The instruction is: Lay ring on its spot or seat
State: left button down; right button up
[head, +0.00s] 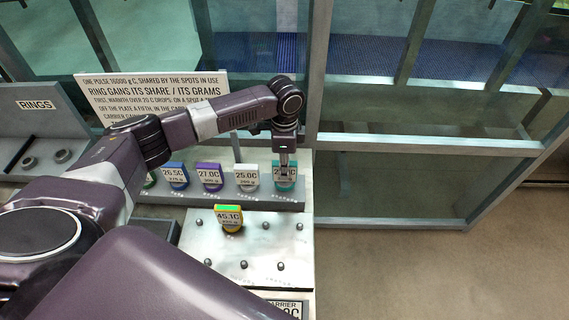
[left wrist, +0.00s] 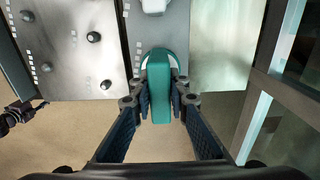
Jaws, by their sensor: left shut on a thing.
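My left gripper (head: 285,165) is shut on the teal ring (head: 284,184) at the right end of the grey rack. In the left wrist view the fingertips (left wrist: 160,100) hold the teal ring (left wrist: 161,65) by its upright tag. A pale round seat shows around its base; whether the ring rests fully on it I cannot tell. A yellow ring (head: 229,218) with a green top, reading 45.1C, stands on the metal plate (head: 205,240) with several pegs. A dark jointed part, seemingly of my right gripper, shows at the left edge of the left wrist view.
White (head: 247,178), purple (head: 210,177) and blue (head: 176,176) tagged rings stand in a row on the rack (head: 225,198). A RINGS panel (head: 38,112) and a text sign (head: 150,90) stand behind. Glass panels (head: 390,180) rise at the right.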

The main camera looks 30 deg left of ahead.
pick_arm(q)
jog(key=shift+f, duration=0.55)
jog(key=shift+f, duration=0.4)
jog(key=c, duration=1.8)
grip_release()
jog(key=shift+o, duration=0.2)
jog(key=shift+s+f, duration=0.1)
notch_tip(320, 180, up, 12)
jog(key=shift+r, duration=0.1)
jog(key=shift+d, duration=0.1)
